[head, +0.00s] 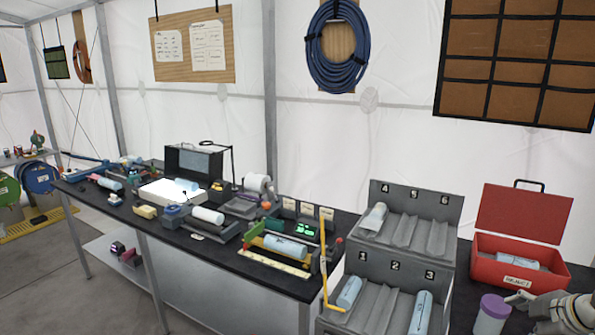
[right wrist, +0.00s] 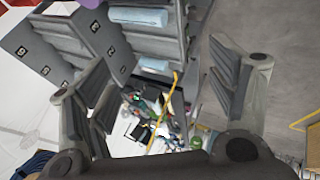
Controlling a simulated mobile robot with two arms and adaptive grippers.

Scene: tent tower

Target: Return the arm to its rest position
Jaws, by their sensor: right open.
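My right gripper (head: 522,300) shows at the lower right edge of the head view, beside a purple-lidded jar and in front of the red reject box. In the right wrist view the right gripper (right wrist: 162,65) has its two grey fingers wide apart, with nothing between them. The rest of the right arm is cut off by the frame edge. My left gripper is not in view.
A grey numbered rack (head: 395,272) holds pale blue rolls in slots 1, 3 and 4. The open red reject box (head: 517,281) contains pale rolls. The purple-lidded jar (head: 491,315) stands close to my gripper. A cluttered black bench (head: 220,262) extends left.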

